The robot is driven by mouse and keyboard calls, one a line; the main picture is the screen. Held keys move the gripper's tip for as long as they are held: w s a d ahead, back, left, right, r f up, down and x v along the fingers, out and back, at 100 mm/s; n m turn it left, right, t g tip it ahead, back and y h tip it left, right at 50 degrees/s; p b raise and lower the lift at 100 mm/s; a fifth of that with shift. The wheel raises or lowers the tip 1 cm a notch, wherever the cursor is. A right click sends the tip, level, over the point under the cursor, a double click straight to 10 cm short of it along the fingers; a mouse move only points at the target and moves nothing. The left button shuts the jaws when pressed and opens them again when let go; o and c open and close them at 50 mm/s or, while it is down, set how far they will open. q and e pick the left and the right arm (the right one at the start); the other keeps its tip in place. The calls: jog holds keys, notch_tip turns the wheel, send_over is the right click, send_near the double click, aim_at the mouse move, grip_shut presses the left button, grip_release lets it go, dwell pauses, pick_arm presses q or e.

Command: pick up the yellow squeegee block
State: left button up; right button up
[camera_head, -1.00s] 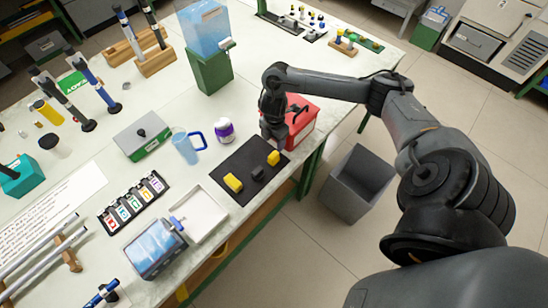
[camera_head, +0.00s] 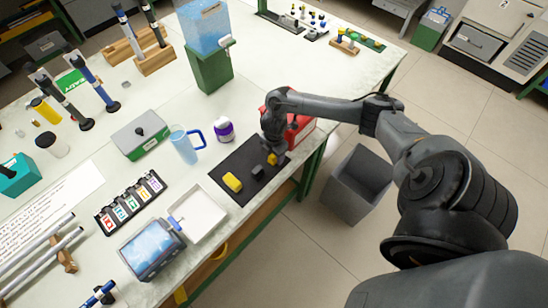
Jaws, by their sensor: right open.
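A black mat (camera_head: 235,160) near the table's front edge holds two yellow blocks and a dark block (camera_head: 257,170) between them. One yellow block (camera_head: 232,182) lies in the open at the mat's left part. The other yellow block (camera_head: 272,158) is at the right end, partly hidden by my right gripper. I cannot tell for sure from looks which of them is the squeegee block. My right gripper (camera_head: 272,152) points down, open, right at the right-hand yellow block; whether it touches the block cannot be told. My left gripper is not in view.
A red box (camera_head: 300,131) stands close behind my right gripper. A purple-and-white jar (camera_head: 223,130) and a blue jug (camera_head: 184,146) stand left of the mat. A white tray (camera_head: 210,217) lies in front. A grey bin (camera_head: 357,184) stands on the floor.

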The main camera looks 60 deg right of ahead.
jog(key=c, duration=1.1)
jog(key=shift+o, duration=0.2)
jog(key=shift+r, duration=0.1)
jog(key=shift+r, duration=0.8)
notch_tip(320, 180, up, 3)
jog(key=shift+f+p, duration=0.2)
jog(key=shift+p, duration=0.2)
jog(key=s+d+r, duration=0.2)
jog(key=s+r, duration=0.1)
jog(key=s, duration=0.2)
jog(key=s+d+r+p, duration=0.1)
jog(key=s+d+r, duration=0.1)
jog(key=s, duration=0.4)
jog(key=shift+r+p, duration=0.3)
jog(key=shift+r, duration=0.5)
